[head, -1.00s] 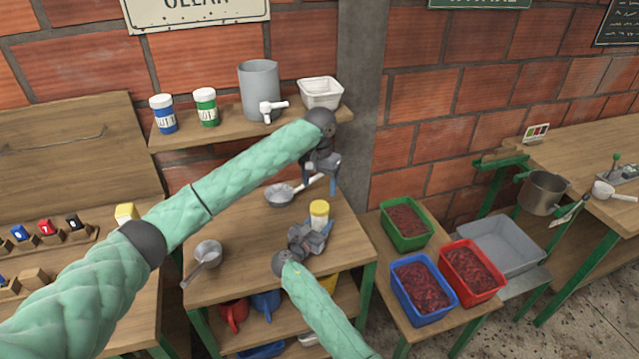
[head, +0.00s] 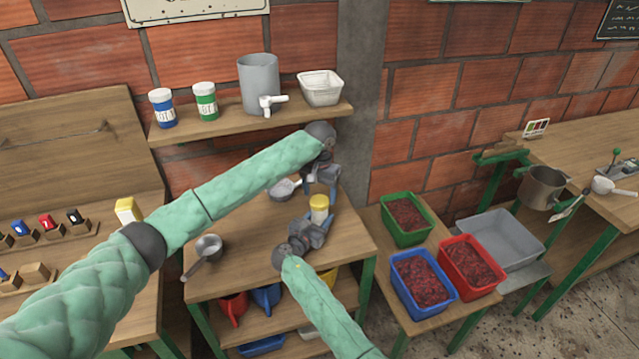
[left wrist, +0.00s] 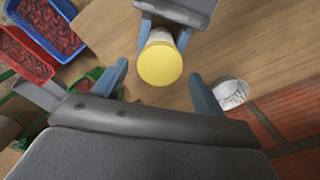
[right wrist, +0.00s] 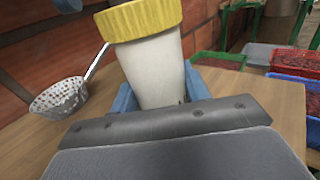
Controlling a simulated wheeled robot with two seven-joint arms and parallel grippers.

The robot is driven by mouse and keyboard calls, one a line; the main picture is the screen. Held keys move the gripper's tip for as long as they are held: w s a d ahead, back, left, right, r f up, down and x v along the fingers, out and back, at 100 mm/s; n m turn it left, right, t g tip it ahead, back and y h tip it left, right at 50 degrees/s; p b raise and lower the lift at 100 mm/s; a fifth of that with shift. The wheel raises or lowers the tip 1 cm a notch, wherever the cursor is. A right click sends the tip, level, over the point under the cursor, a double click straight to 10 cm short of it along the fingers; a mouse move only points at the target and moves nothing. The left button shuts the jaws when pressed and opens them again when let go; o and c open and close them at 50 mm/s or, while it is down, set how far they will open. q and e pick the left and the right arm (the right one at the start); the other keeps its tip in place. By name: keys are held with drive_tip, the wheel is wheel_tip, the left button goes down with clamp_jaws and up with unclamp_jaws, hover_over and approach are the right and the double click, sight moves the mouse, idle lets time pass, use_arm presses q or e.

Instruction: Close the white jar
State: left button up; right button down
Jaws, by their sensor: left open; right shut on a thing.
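The white jar (head: 319,214) stands upright on the wooden table and has a yellow lid (head: 319,202) on top. In the right wrist view the jar (right wrist: 156,70) is between the fingers of my right gripper (right wrist: 158,95), which is shut on its body, below the yellow lid (right wrist: 140,18). My left gripper (left wrist: 158,82) is open, above the jar. In the left wrist view the yellow lid (left wrist: 160,65) shows between and just beyond its fingertips, apart from them. I cannot tell how tightly the lid sits.
The shelf above holds a blue jar (head: 162,108), a green jar (head: 205,102), a grey container (head: 258,85) and a white basket (head: 320,88). Red, blue and green crates stand right.

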use_arm(q)
drive_tip(key=shift+f, duration=1.2)
drive_tip(key=c, duration=1)
drive_tip(key=o, duration=1.1)
drive_tip(key=shift+o, duration=0.2)
drive_tip(key=shift+r, duration=0.15)
wheel_tip(320, 180, up, 12)
